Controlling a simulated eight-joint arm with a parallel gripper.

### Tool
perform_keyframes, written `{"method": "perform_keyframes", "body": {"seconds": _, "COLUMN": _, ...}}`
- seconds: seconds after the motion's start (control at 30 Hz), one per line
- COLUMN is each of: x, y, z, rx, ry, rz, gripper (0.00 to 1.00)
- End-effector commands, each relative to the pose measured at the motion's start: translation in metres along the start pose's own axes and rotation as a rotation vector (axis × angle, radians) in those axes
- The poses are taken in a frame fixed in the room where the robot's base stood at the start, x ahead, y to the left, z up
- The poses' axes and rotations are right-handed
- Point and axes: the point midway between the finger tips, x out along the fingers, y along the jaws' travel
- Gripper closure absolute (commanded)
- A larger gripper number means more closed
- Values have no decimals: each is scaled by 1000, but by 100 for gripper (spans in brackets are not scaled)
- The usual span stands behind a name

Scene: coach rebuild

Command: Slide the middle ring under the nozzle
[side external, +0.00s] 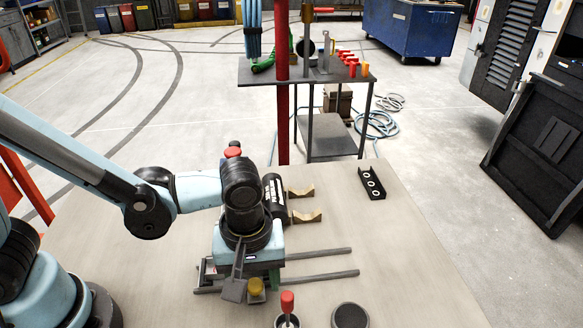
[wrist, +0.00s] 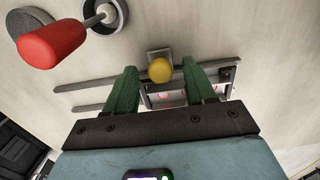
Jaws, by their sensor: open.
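My gripper (wrist: 160,72) is open, with two green fingers apart and pointing at the rails. A yellow round knob (wrist: 160,69) on a grey block lies between the fingertips in the wrist view; I cannot tell if they touch it. In the side view the knob (side external: 256,285) is just below my gripper. A grey frame with reddish rings (wrist: 168,98) shows between and behind the fingers, partly hidden. It sits by two grey rails (side external: 320,277). A black strip with three white rings (side external: 372,182) lies farther back. I cannot tell which part is the nozzle.
A red-handled stick (side external: 288,302) stands in a round cup beside a dark disc (side external: 350,316) at the front. A black cylinder (side external: 275,195) and wooden cradles (side external: 304,216) lie behind my gripper. A red post (side external: 283,120) stands behind.

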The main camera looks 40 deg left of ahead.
Motion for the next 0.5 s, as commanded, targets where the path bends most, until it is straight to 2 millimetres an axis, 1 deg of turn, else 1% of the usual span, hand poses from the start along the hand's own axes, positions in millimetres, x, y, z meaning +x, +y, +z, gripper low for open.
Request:
{"method": "perform_keyframes", "body": {"seconds": 0.13, "x": -3, "y": 0, "z": 0, "rx": 0, "ry": 0, "rz": 0, "gripper": 45}}
{"method": "perform_keyframes", "body": {"seconds": 0.23, "x": -10, "y": 0, "z": 0, "rx": 0, "ry": 0, "rz": 0, "gripper": 45}}
{"method": "perform_keyframes", "body": {"seconds": 0.37, "x": -25, "y": 0, "z": 0, "rx": 0, "ry": 0, "rz": 0, "gripper": 45}}
{"method": "perform_keyframes", "body": {"seconds": 0.5, "x": -44, "y": 0, "z": 0, "rx": 0, "ry": 0, "rz": 0, "gripper": 45}}
